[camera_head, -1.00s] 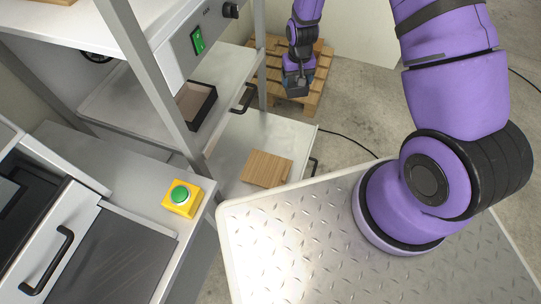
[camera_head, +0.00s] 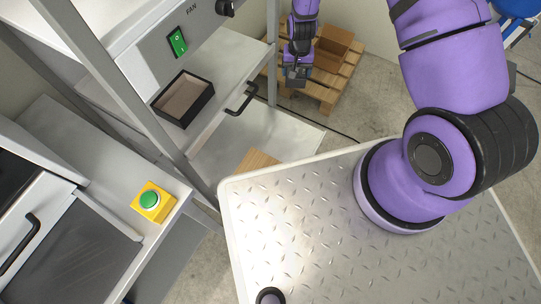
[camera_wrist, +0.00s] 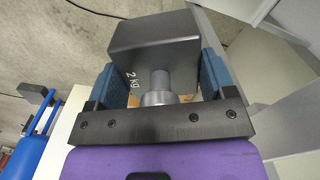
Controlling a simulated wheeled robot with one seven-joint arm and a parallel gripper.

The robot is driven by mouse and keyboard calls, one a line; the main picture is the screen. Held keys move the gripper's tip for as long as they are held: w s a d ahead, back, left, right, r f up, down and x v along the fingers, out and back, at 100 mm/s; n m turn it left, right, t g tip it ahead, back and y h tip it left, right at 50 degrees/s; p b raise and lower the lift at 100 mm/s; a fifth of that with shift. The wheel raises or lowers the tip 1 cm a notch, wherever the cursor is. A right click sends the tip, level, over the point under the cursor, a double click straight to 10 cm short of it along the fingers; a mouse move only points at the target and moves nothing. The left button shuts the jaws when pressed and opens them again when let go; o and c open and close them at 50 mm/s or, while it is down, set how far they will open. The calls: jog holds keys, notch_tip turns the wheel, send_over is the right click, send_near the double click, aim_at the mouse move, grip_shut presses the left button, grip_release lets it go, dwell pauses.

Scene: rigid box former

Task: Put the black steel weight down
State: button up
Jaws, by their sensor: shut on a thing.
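The black steel weight (camera_wrist: 154,48) is a dark block with a short grey knob and a "2 kg" mark, seen large in the wrist view. My gripper (camera_wrist: 160,80) is shut on it, with a blue finger pad on each side. In the head view my gripper (camera_head: 297,74) is small at the top centre, pointing down, and the weight there is a small dark shape that I cannot clearly tell apart from the fingers. It appears held in the air in front of the wooden pallet. What lies directly under the weight is hidden.
A wooden pallet (camera_head: 328,92) with a brown box (camera_head: 333,48) is on the floor behind. A black open tray (camera_head: 184,98) sits on a grey shelf with a black handle (camera_head: 243,99). A wooden board (camera_head: 256,160) lies lower. A green button (camera_head: 149,200) is at left.

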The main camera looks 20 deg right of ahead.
jog(key=shift+s+a+f+m, duration=0.35)
jog(key=shift+s+f+m, duration=0.8)
jog(key=shift+f, duration=3.1)
jog(key=shift+s+a+f+m, duration=0.5)
jog(key=shift+s+f, duration=1.3)
jog(key=shift+f, duration=2.45)
jog(key=shift+s+a+f+m, duration=0.25)
jog(key=shift+s+f+m, duration=0.95)
jog(key=shift+f, duration=3.05)
jog(key=shift+s+f+n, duration=0.1)
jog(key=shift+s+n, duration=0.15)
jog(key=o, duration=1.8)
notch_tip(320, 180, up, 12)
jog(key=shift+r, duration=0.1)
